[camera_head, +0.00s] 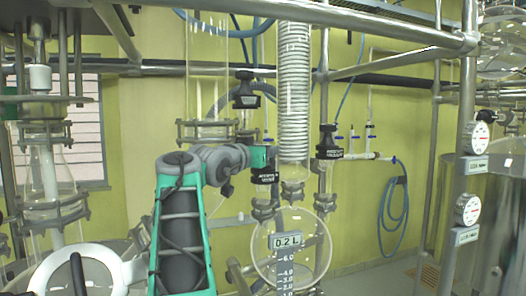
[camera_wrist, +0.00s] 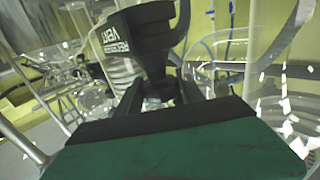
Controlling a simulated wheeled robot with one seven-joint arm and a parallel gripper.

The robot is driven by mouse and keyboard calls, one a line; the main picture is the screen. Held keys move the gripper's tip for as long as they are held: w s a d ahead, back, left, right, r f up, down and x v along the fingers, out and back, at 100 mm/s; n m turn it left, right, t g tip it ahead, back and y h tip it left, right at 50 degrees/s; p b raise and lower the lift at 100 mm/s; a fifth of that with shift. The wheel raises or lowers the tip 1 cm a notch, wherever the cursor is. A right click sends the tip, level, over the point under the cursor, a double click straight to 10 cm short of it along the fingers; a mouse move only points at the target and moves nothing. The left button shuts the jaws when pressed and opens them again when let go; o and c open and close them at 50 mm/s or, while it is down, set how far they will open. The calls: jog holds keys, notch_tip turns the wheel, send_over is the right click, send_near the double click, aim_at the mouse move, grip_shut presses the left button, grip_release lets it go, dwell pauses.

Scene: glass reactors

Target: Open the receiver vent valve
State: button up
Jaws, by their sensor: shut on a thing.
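The receiver vent valve has a black handle (camera_wrist: 140,32) with white lettering, including "VENT", at the top of the wrist view. In the head view its black labelled handle (camera_head: 264,177) is just below my gripper's teal body. My gripper (camera_wrist: 160,88) is shut on this handle, its dark fingers on either side of the narrow lower part. The fingertips are hard to make out in the head view. The round glass receiver (camera_head: 318,250) hangs below, with a display (camera_head: 289,241) reading 0.2 L.
A similar black handle, the receiver vacuum valve (camera_head: 329,153), is close to the right. Another black handle (camera_head: 246,97) is above. A coiled glass condenser (camera_head: 294,90) stands just behind. Metal frame poles (camera_head: 462,150) and a blue hose (camera_head: 391,215) are to the right.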

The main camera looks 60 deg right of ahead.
jog(key=c, duration=0.7)
jog(key=shift+s+f+n+t+b, duration=0.15)
jog(key=shift+n+t+b, duration=0.15)
jog(key=shift+t+b, duration=0.25)
